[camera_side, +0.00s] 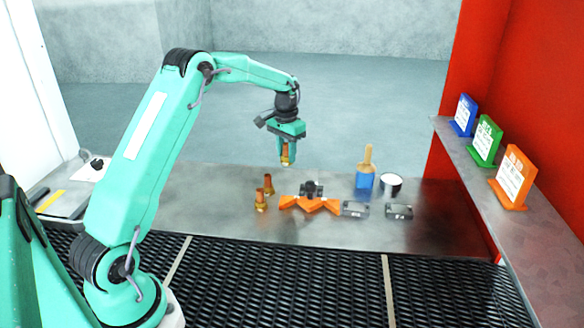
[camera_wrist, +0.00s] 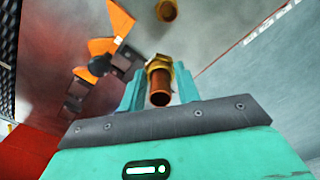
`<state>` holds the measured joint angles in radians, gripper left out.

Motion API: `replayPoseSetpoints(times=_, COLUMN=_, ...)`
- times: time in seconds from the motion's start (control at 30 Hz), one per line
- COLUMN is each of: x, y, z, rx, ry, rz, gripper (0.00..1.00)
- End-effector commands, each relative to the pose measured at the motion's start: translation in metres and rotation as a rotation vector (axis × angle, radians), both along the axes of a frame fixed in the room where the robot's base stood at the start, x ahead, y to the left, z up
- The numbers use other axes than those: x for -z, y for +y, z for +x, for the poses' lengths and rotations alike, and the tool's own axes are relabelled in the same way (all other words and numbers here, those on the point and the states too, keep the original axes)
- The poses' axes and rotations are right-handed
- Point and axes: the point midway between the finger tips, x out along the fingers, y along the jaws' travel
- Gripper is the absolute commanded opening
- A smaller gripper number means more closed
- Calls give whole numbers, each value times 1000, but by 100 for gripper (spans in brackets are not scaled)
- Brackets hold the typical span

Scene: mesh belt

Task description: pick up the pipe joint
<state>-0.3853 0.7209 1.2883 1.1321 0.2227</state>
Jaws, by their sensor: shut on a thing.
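My gripper (camera_side: 286,160) is shut on a copper-and-brass pipe joint (camera_side: 285,153) and holds it well above the metal table. In the wrist view the held pipe joint (camera_wrist: 160,90) sits between the two teal fingers, its brass collar at the far end and its copper tube toward the camera. Two similar pipe joints stand on the table below, a front one (camera_side: 261,200) and one just behind it (camera_side: 268,184). One of them shows at the top of the wrist view (camera_wrist: 167,10).
An orange zigzag holder (camera_side: 309,205) with a dark part behind it stands right of the joints. A shelf (camera_side: 465,155) bears three signs. Black mesh belt (camera_side: 290,275) runs in front.

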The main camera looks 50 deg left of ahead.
Motion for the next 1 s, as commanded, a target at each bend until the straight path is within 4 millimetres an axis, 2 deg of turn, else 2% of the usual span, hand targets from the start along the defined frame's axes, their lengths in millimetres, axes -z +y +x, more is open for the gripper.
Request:
replayPoseSetpoints(times=0.1, x=-9, y=-15, z=0, rx=1, ry=-1, rz=0, gripper=0)
replayPoseSetpoints(times=0.3, x=-17, y=-27, z=0, rx=0, ry=-1, rz=0, gripper=0)
replayPoseSetpoints(times=1.0, x=-18, y=-30, z=-1, rx=1, ry=-1, rz=0, gripper=0)
